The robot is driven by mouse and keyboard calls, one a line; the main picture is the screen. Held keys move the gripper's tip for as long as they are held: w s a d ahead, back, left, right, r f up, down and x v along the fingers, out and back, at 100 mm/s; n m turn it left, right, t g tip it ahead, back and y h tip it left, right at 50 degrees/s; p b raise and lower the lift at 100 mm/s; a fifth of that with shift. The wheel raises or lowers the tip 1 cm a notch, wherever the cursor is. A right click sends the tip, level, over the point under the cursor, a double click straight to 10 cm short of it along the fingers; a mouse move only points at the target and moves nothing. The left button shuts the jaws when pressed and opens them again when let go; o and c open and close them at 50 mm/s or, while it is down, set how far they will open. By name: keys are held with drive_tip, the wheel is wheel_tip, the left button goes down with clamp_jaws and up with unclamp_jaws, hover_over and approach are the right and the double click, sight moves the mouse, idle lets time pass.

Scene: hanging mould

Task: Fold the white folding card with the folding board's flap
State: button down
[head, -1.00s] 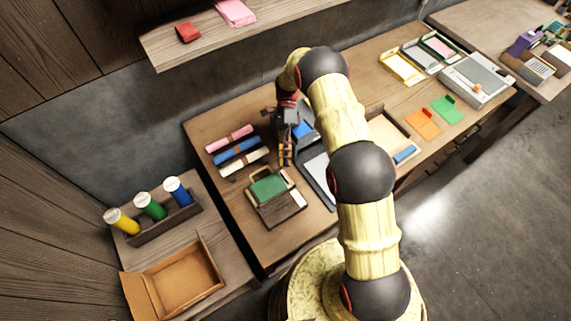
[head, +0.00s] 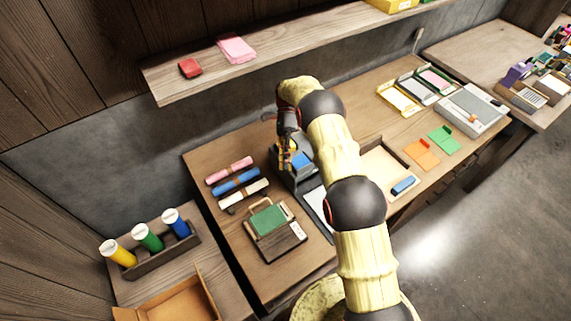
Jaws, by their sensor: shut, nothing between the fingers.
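My gripper (head: 284,165) is shut and empty, with its fingers pointing down. It is over the back part of the left work table, right of the rolled sheets and beside a grey box with a blue top (head: 302,161). A brown board with a green panel and a handle (head: 279,243), which looks like the folding board, lies at the table's front left, apart from the gripper. A small white patch shows at its right side; I cannot tell whether that is the folding card. A white sheet (head: 317,202) in a dark tray is partly hidden by my arm.
Pink, blue and white rolls (head: 236,181) lie left of the gripper. A shelf (head: 300,55) with red and pink items hangs above the back. A tube rack (head: 160,254) and open cardboard box (head: 180,302) stand at left. An open tray (head: 374,158) is at right.

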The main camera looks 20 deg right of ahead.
idle(0.4)
drive_tip(key=a+f+n+t+h+b, duration=0.4)
drive_tip(key=a+n+t+b, duration=0.7)
drive_tip(key=n, duration=1)
drive_tip(key=shift+g, duration=0.7)
drive_tip(key=b+x, duration=0.1)
drive_tip(key=x, duration=0.5)
drive_tip(key=a+b+x, duration=0.1)
drive_tip(key=x, duration=0.2)
drive_tip(key=shift+f+b, duration=0.25)
drive_tip(key=shift+b, duration=0.1)
